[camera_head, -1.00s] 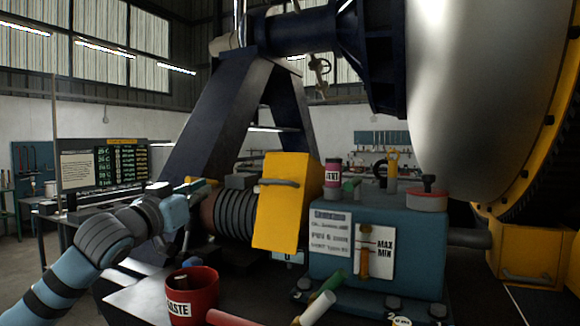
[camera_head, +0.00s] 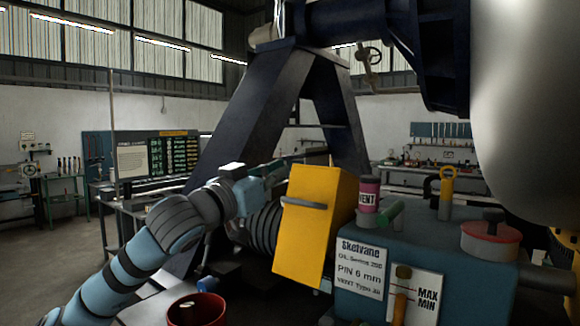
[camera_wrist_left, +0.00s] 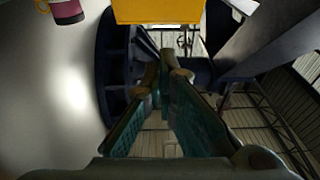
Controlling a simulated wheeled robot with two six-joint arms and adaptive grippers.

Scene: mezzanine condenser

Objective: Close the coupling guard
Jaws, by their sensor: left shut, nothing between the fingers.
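The yellow coupling guard (camera_head: 308,240) stands tilted between the dark ribbed housing (camera_head: 258,230) and the teal gearbox (camera_head: 440,250). A grey bar handle (camera_head: 304,203) crosses its front face. My left gripper (camera_head: 290,163) reaches in from the left at the height of the guard's top edge, its far end partly hidden by the guard. In the left wrist view the fingers (camera_wrist_left: 167,62) are together and empty, and the yellow guard (camera_wrist_left: 158,10) is just ahead of the tips. I cannot tell whether they touch. My right gripper is not in view.
A pink VENT pot (camera_head: 369,194), a green-capped cylinder (camera_head: 390,215), a yellow ring-topped pin (camera_head: 446,190) and a red lid (camera_head: 490,238) are on the gearbox. A red bin (camera_head: 197,312) stands below my left arm. A dark slanted support (camera_head: 245,125) rises behind.

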